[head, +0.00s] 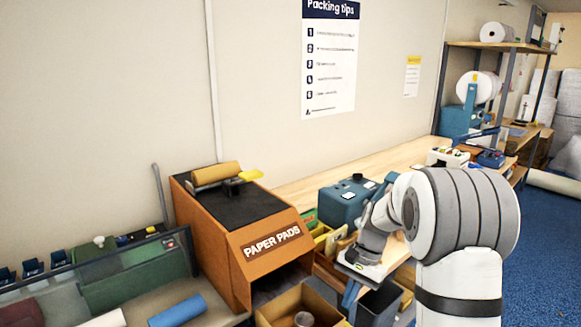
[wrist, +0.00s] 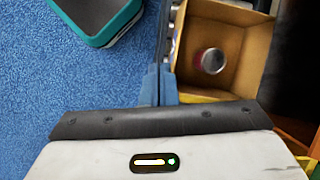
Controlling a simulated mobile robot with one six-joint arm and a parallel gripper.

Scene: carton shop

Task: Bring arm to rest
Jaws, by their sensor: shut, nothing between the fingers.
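My arm reaches in from the right in the head view. My gripper (head: 349,298) points down beside the open carton, its blue fingers partly in view. In the wrist view my gripper (wrist: 160,84) has its blue fingers together, with nothing between them. The open brown carton (wrist: 238,20) lies just right of the fingers in that view, and it also shows at the bottom of the head view (head: 275,311). A round jar or can with a pale top (wrist: 212,61) stands inside the carton, apart from my fingers.
An orange paper pads machine (head: 240,240) stands left of my arm. A blue-grey machine (head: 345,203) and yellow bins (head: 322,236) sit behind the gripper. A teal-rimmed bin (wrist: 133,12) stands on the blue floor (wrist: 45,85). Open floor lies at the right in the head view.

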